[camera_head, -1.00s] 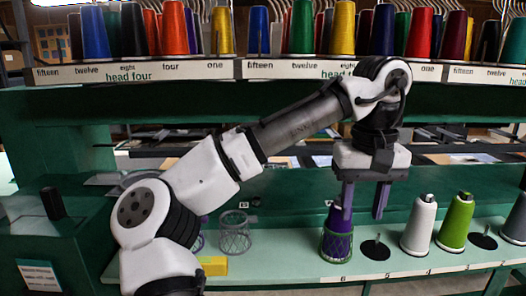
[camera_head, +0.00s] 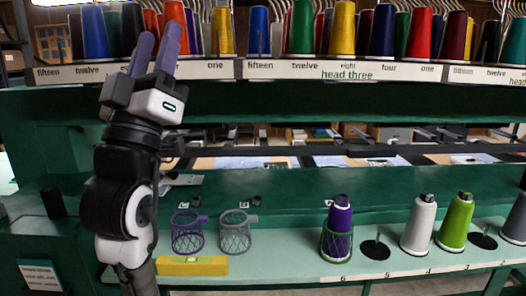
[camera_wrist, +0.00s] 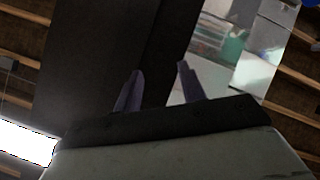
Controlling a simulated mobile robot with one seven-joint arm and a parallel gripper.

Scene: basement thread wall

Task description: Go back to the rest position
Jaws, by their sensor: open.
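My gripper (camera_head: 158,44) points upward at the left in the head view, in front of the upper rack of thread cones. Its two purple fingers are apart with nothing between them. In the wrist view my gripper (camera_wrist: 158,82) is also open and empty, with a dark panel and ceiling beams beyond it. My arm is folded up at the left, clear of the lower shelf.
A purple cone (camera_head: 340,225) stands in a green mesh holder on the lower shelf (camera_head: 290,262). White (camera_head: 419,225) and green (camera_head: 456,222) cones stand to its right. Empty purple (camera_head: 187,234) and grey (camera_head: 235,234) baskets and a yellow block (camera_head: 192,266) sit near my arm.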

